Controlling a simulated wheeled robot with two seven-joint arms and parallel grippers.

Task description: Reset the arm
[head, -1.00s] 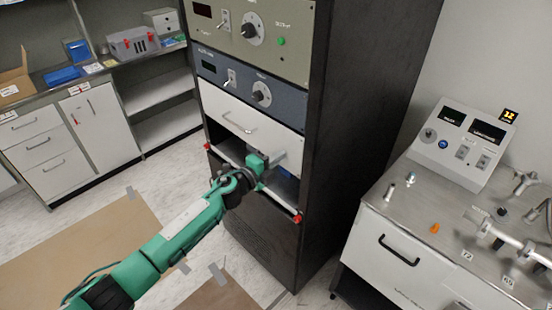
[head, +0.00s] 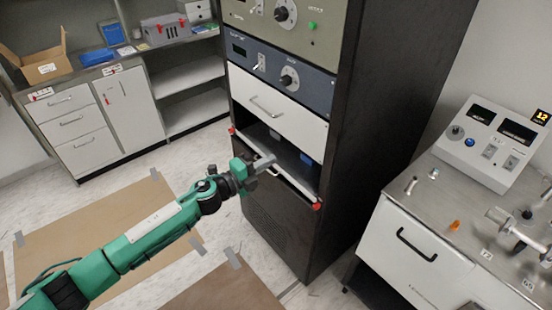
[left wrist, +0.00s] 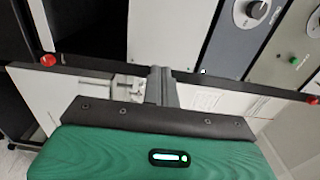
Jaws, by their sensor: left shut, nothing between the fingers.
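My left arm reaches in from the left in the head view. Its green and grey left gripper (head: 264,163) is in front of the open shelf bay of the tall black rack (head: 378,130). The fingers are together and hold nothing. In the left wrist view the closed grey fingers (left wrist: 161,86) point toward the rack front, near the shelf's edge with red corner knobs. I cannot tell whether they touch it. My right gripper is not in view.
A white drawer front (head: 278,108) is above the open bay, where a blue item (head: 305,159) partly shows. A metal-topped bench (head: 440,215) with a control box (head: 496,140) stands at the right. Shelves and drawers stand at the back left. Brown sheets (head: 95,235) lie on the floor.

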